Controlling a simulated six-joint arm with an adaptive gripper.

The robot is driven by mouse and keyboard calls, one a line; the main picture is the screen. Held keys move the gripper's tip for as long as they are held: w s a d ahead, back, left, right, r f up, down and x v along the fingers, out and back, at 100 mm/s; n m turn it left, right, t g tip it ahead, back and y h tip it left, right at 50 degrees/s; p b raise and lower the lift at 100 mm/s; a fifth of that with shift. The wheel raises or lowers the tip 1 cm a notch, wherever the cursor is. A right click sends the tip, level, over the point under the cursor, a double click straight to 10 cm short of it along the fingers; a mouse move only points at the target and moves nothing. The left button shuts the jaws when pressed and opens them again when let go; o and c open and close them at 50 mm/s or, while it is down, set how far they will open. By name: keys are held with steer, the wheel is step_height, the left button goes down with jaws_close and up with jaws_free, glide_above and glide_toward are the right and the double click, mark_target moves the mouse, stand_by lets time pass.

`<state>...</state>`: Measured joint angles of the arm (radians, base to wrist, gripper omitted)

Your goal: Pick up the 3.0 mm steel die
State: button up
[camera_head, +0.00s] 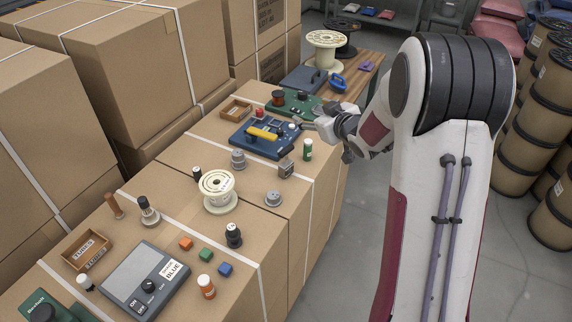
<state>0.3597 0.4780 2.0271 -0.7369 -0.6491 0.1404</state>
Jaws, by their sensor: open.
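Several small grey metal pieces stand on the cardboard boxes: a stepped round piece (238,160), a low round piece (273,199) and a square block (285,169). Any of them may be a steel die; no size marking is readable, so I cannot tell which is the 3.0 mm one. My gripper (308,127) is open, at the right edge of the blue device with a yellow handle (262,134), beyond the grey pieces. It is small in view and partly hidden by my wrist. I see nothing held in it.
A cream spool (218,191) stands left of the low round piece. A green-labelled bottle (308,150) stands close to my gripper. Coloured cubes (205,255) and a grey control box (145,280) lie nearer. Tall cartons (120,70) wall the left side.

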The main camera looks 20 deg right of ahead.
step_height(320, 180, down, 8)
steer(key=w+n+y, duration=0.1)
steer(key=w+y, duration=0.1)
steer(key=y, duration=0.1)
steer(key=t+y, duration=0.2)
steer(key=y, duration=0.3)
glide_toward(286, 151)
steer(key=shift+w+a+f+n, duration=0.15)
steer(key=shift+w+f, duration=0.15)
steer(key=shift+w, duration=0.25)
steer(key=shift+w+d+f+n, duration=0.1)
steer(key=shift+w+f, duration=0.2)
steer(key=shift+w, duration=0.2)
steer(key=shift+w+a+f+n, duration=0.15)
steer(key=shift+w+f, duration=0.15)
steer(key=shift+w, duration=0.25)
steer(key=shift+g+y, duration=0.3)
steer(key=shift+x, duration=1.3)
steer(key=shift+r, duration=0.1)
steer(key=shift+r+x, duration=0.15)
steer(key=shift+x, duration=1.15)
steer(key=shift+r+x, duration=0.2)
steer(key=shift+x, duration=1.1)
steer(key=shift+c, duration=0.4)
